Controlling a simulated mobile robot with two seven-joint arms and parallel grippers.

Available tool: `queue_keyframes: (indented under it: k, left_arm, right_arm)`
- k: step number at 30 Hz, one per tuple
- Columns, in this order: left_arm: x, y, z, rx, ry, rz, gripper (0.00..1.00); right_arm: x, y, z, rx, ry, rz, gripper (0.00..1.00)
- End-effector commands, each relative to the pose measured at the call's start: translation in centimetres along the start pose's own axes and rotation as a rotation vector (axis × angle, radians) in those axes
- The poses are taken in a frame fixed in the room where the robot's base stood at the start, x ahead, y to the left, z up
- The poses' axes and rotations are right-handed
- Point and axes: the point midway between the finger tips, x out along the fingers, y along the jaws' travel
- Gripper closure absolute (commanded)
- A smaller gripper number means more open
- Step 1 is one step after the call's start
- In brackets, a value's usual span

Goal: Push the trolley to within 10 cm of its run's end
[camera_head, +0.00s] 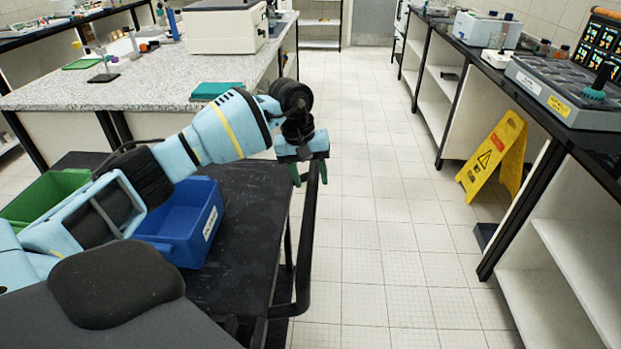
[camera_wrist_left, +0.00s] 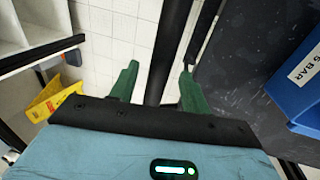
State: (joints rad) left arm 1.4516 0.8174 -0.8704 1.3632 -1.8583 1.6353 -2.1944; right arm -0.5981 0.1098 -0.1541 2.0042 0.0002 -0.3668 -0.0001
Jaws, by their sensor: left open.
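The trolley (camera_head: 252,225) has a dark flat top and stands at the lower left of the head view. Its black handle bar (camera_head: 306,235) runs along the right side of the trolley. My left gripper (camera_head: 309,173) is at the far end of this handle, fingers pointing down. In the left wrist view the bar (camera_wrist_left: 166,55) passes between the green fingers of the gripper (camera_wrist_left: 157,88), which are open, with gaps showing on both sides. My right gripper is not in view.
A blue bin (camera_head: 207,222) and a green bin (camera_head: 40,200) sit on the trolley. A granite-topped bench (camera_head: 160,85) stands beyond it. Tiled floor (camera_head: 375,230) is clear to the right, up to a yellow wet-floor sign (camera_head: 492,160) and the right-hand bench (camera_head: 555,220).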

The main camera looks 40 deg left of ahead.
Motion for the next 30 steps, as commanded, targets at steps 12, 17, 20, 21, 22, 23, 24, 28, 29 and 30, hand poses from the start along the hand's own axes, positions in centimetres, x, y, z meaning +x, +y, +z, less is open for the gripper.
queue_keyframes:
  k: [12, 17, 20, 21, 22, 23, 24, 28, 29, 30]
  left_arm:
    - [1.21, 0.02, 0.03, 0.001, 0.0, 0.0, 0.53]
    - [1.19, 0.02, 0.02, 0.001, 0.0, 0.0, 0.7]
    - [1.18, 0.02, 0.02, 0.001, 0.0, 0.0, 0.83]
    - [1.18, 0.02, 0.02, 0.001, 0.0, 0.0, 0.89]
    - [1.18, 0.01, 0.02, 0.001, 0.0, 0.0, 0.92]
    - [1.17, 0.01, 0.02, 0.001, 0.0, 0.0, 0.96]
    - [1.17, 0.01, 0.02, 0.001, 0.0, 0.0, 1.0]
    - [1.16, 0.01, 0.01, 0.001, 0.0, 0.001, 1.0]
    - [1.15, 0.01, 0.01, 0.001, 0.0, 0.001, 1.0]
    - [1.15, 0.0, 0.01, 0.001, 0.0, 0.001, 1.0]
  right_arm:
    - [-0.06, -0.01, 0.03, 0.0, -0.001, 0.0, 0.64]
    - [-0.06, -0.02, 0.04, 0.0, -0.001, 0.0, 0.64]
    - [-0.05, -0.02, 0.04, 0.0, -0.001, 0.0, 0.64]
    - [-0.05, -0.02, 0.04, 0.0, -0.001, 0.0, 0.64]
    - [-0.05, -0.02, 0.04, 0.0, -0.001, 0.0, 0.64]
    - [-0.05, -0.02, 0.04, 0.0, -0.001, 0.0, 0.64]
    - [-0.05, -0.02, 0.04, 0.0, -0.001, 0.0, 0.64]
    - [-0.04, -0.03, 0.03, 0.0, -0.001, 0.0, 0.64]
    - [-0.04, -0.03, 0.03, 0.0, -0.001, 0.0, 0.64]
    - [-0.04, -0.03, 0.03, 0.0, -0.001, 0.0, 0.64]
